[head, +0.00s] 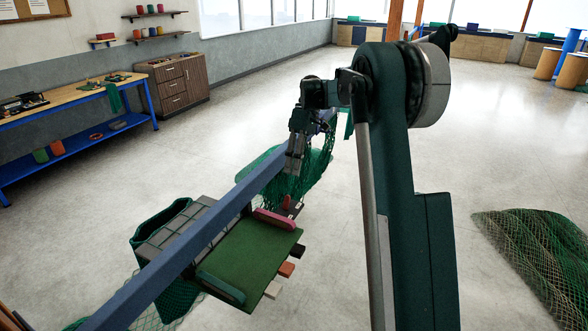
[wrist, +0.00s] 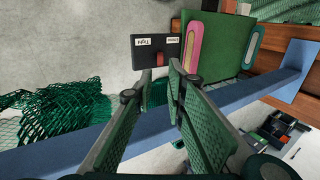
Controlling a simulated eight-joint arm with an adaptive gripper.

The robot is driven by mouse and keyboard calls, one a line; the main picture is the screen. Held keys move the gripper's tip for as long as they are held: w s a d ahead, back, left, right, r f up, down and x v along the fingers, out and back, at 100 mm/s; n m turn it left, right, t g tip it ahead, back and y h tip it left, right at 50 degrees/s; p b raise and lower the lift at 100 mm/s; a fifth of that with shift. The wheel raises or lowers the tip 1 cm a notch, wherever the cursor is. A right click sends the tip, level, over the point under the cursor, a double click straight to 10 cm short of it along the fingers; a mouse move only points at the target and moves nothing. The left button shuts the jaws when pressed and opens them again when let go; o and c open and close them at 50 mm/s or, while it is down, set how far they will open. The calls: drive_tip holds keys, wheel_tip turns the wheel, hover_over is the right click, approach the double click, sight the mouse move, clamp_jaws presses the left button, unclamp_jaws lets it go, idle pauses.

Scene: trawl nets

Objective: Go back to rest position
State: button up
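My gripper (head: 293,168) hangs fingers down near the middle of the head view, close to the blue beam and in front of the green net (head: 312,168). In the wrist view its two green, ribbed fingers (wrist: 163,72) lean toward each other, with a narrow gap between the tips. I see nothing clamped between them. The blue beam (wrist: 60,152) passes behind the fingers. A dark box with white labels (wrist: 157,50) lies beyond the fingertips in that view; the tips look apart from it, but the depth is hard to tell.
A green board (head: 250,255) with pink and green handles sits beside the blue beam (head: 215,230). Another net (head: 535,255) lies on the floor at right. A workbench (head: 70,98) and a drawer cabinet (head: 172,82) stand at back left. Much floor is clear.

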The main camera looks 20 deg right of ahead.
drive_tip(key=shift+s+a, duration=0.1)
drive_tip(key=s+a+r+m+t+h+b, duration=0.1)
drive_tip(key=s+a+r+m+t, duration=0.2)
drive_tip(key=s, duration=0.8)
drive_tip(key=s+a+r+m+t+h+b, duration=0.2)
drive_tip(key=s+a+r, duration=0.25)
drive_tip(key=s, duration=0.55)
drive_tip(key=s+f+m+t, duration=0.1)
drive_tip(key=s+f+t, duration=0.1)
drive_tip(key=s+f, duration=0.2)
drive_tip(key=s+a+f+m+t+b, duration=0.1)
drive_tip(key=s+f+t, duration=0.1)
drive_tip(key=s, duration=0.9)
drive_tip(key=s+a+f+m+t+h+b, duration=0.1)
drive_tip(key=s+f+m+t, duration=0.1)
drive_tip(key=s+f, duration=0.3)
drive_tip(key=s, duration=0.2)
drive_tip(key=shift+s+a+f, duration=0.2)
drive_tip(key=shift+s+f, duration=0.1)
drive_tip(key=shift+s, duration=0.1)
